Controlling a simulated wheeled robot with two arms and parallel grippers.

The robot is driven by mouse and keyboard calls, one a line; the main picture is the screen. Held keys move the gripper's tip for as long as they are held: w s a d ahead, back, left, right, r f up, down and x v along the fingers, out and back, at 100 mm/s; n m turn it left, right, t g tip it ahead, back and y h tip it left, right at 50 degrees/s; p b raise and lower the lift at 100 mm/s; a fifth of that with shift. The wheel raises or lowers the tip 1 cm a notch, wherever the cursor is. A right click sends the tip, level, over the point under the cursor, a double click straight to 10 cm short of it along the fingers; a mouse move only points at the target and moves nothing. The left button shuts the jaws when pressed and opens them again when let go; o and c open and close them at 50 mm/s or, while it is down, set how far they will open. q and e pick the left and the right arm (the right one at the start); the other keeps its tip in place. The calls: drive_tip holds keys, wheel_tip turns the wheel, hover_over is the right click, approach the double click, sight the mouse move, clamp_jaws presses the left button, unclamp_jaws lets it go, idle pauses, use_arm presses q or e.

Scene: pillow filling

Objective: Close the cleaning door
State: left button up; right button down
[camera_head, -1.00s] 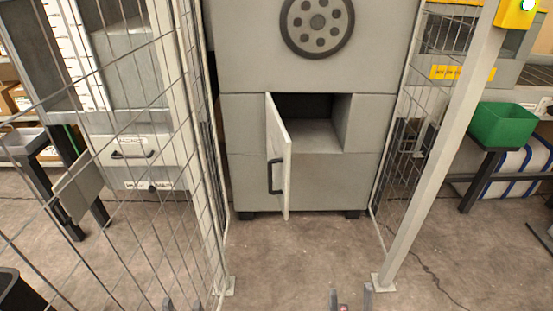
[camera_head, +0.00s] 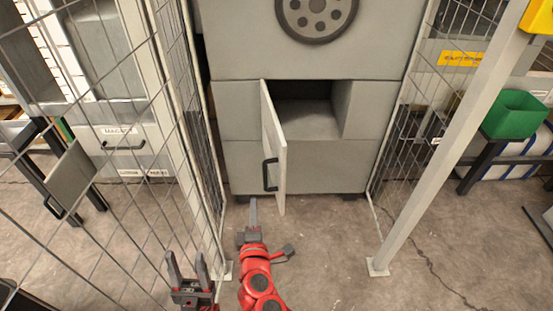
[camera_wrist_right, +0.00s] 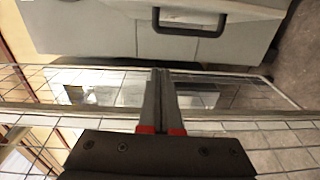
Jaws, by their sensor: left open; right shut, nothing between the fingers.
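The cleaning door (camera_head: 273,145) is a pale grey panel hinged at the left side of an opening low in the grey machine (camera_head: 225,110). It stands well open, swung out toward me. Its dark handle (camera_head: 270,174) is on the outer, left-facing side; a dark handle also shows at the top of the right wrist view (camera_wrist_right: 190,22). My right gripper (camera_head: 253,205) is shut and empty, below and left of the door, apparently not touching it. It also shows shut in the right wrist view (camera_wrist_right: 161,75). My left gripper (camera_head: 188,264) is open and empty, farther left and nearer to me.
Wire mesh fence panels stand on the left (camera_head: 170,110) and right of the machine. A pale slanted post (camera_head: 440,150) stands at the right. A green bin (camera_head: 515,114) is beyond it. The floor (camera_head: 330,245) before the machine is clear.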

drive_tip(key=w+d+r+h, duration=0.1)
drive_tip(key=w+d, duration=0.2)
drive_tip(key=w, duration=0.2)
drive_tip(key=w+d+r+m+h+p, duration=0.1)
drive_tip(key=w+d, duration=0.2)
drive_tip(key=w, duration=0.2)
drive_tip(key=shift+w+r, duration=0.25)
drive_tip(key=shift+r, duration=0.15)
